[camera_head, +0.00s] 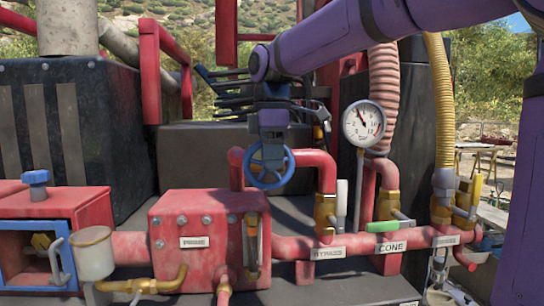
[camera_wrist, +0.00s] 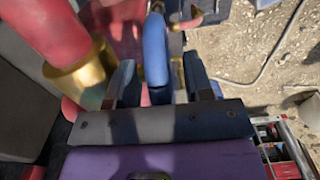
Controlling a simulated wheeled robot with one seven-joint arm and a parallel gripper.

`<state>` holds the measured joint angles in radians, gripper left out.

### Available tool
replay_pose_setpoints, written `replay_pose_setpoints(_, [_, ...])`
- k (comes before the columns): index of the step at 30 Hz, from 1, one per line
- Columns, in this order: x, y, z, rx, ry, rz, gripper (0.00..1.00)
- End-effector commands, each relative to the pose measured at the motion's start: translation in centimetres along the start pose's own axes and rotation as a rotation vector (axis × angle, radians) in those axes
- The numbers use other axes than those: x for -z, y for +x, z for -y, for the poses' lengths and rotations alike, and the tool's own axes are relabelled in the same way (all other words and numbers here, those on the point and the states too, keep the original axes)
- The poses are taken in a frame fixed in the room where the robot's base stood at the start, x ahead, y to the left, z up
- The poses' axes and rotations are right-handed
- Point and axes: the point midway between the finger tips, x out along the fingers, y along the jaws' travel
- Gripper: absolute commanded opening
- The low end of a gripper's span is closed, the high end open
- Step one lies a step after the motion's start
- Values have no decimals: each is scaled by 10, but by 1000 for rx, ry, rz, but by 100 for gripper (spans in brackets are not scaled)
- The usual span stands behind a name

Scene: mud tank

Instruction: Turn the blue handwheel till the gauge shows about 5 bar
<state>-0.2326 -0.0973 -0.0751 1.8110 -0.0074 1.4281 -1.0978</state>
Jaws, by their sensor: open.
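The blue handwheel (camera_head: 257,181) sits on red piping above the red box in the head view. Its rim (camera_wrist: 155,52) also shows in the wrist view, running between the two fingers. My gripper (camera_head: 272,142) comes down from above at the top of the wheel. In the wrist view my gripper (camera_wrist: 157,82) is open, with one finger on each side of the rim; contact cannot be told. The round white pressure gauge (camera_head: 363,123) stands right of the wheel. Its dark needle points up and slightly left; the numbers are too small to read surely.
A red box labelled PRIME (camera_head: 195,242) lies below the wheel. Right of it, brass valves, one with a green handle (camera_head: 383,227), stand on a red pipe. A ribbed pinkish hose (camera_head: 384,80) rises behind the gauge. A brass fitting (camera_wrist: 82,78) is near my left finger.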

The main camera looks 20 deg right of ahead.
Motion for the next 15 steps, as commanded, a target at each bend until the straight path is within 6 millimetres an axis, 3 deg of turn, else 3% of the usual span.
replay_pose_setpoints(4, [0, 0, 0, 0, 0, 0, 44])
replay_pose_setpoints(10, [0, 0, 0, 0, 0, 0, 0])
replay_pose_setpoints(15, [-1, 0, 0, 0, 1, -20, 0])
